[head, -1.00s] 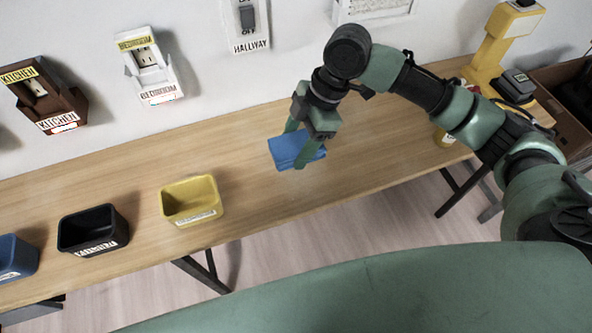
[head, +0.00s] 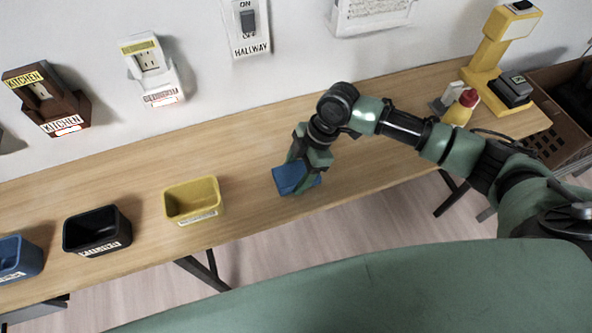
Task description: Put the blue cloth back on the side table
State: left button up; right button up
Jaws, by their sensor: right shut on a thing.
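The blue cloth (head: 289,179) is a folded pad near the front edge of the long wooden table (head: 245,150). My right gripper (head: 301,178) is shut on the cloth from above. The cloth looks low at the tabletop; I cannot tell whether it touches it. My left gripper is not in view. No separate side table can be made out for certain.
A yellow bin (head: 193,202), a black bin (head: 97,231) and a blue bin (head: 18,259) stand to the left on the table. A yellow device (head: 492,62) and a red-capped bottle (head: 461,106) stand at the right end. A brown crate (head: 556,112) is beyond. The table's middle is clear.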

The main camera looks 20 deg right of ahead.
jog(key=shift+f, duration=0.4)
jog(key=o, duration=1.4)
jog(key=shift+b, duration=0.4)
jog(key=shift+d+r+b, duration=0.1)
jog(key=shift+r+b, duration=0.15)
jog(key=shift+b, duration=0.05)
jog(key=v, duration=0.7)
jog(key=shift+w+r+b, duration=0.25)
jog(key=shift+r+b, duration=0.15)
